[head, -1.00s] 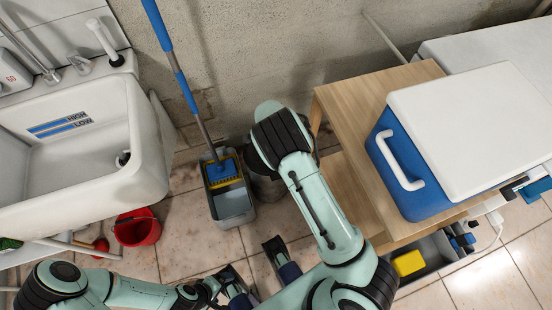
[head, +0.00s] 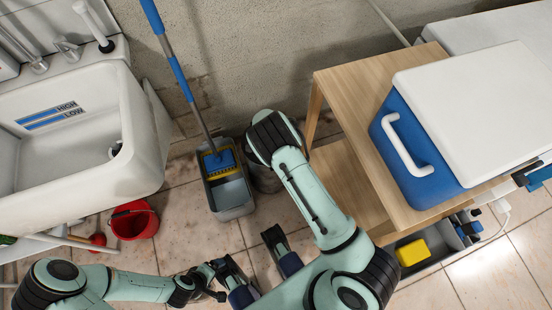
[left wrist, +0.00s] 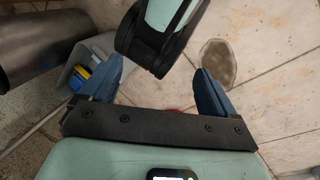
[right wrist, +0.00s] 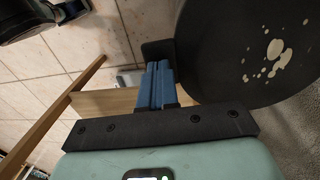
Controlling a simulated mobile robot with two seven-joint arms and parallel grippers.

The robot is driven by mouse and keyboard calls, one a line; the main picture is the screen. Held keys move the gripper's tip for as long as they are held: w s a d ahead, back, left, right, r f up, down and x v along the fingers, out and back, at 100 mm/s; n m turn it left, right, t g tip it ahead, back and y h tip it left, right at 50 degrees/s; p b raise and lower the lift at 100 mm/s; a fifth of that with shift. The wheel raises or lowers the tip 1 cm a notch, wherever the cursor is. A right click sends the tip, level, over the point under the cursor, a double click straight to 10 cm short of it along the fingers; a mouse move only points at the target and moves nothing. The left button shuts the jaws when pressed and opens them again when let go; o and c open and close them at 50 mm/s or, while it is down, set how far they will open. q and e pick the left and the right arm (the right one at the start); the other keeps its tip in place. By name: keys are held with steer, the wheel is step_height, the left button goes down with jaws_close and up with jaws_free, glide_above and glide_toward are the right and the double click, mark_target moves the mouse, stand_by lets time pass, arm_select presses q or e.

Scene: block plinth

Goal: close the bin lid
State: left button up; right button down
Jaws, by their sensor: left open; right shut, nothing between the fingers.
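The bin (head: 262,179) is a dark grey cylinder on the floor, mostly hidden behind my right arm in the head view. Its side shows at upper left in the left wrist view (left wrist: 40,42). A dark round disc with pale spots, seemingly the bin lid (right wrist: 245,60), fills the upper right of the right wrist view, with a dark tab at its left edge. My right gripper (right wrist: 158,72) is shut and empty beside this disc and tab; contact is unclear. My left gripper (head: 250,252) is open and empty over the floor, in front of the bin.
A grey mop bucket (head: 232,195) with a blue-handled mop stands left of the bin. A wooden table (head: 345,85) with a blue-and-white cooler (head: 420,165) is on the right. A white sink (head: 90,150) and red bucket (head: 134,220) are at left.

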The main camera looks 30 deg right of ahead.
steer(key=f, duration=0.1)
steer(key=f+b, duration=0.1)
steer(key=f, duration=0.1)
steer(key=shift+s+b, duration=0.25)
steer(key=shift+b, duration=0.1)
steer(key=shift+s+f, duration=0.1)
steer(key=shift+f, duration=0.1)
arm_select(q)
steer(key=shift+w+a+f+t, duration=0.25)
steer(key=shift+w+a+f, duration=0.1)
steer(key=shift+w+f, duration=0.25)
steer(key=shift+w+a+f+t, duration=0.25)
steer(key=shift+w+a+f, duration=0.1)
steer(key=shift+w+f, duration=0.15)
arm_select(e)
steer(key=shift+s+a, duration=0.1)
arm_select(q)
steer(key=shift+r, duration=0.1)
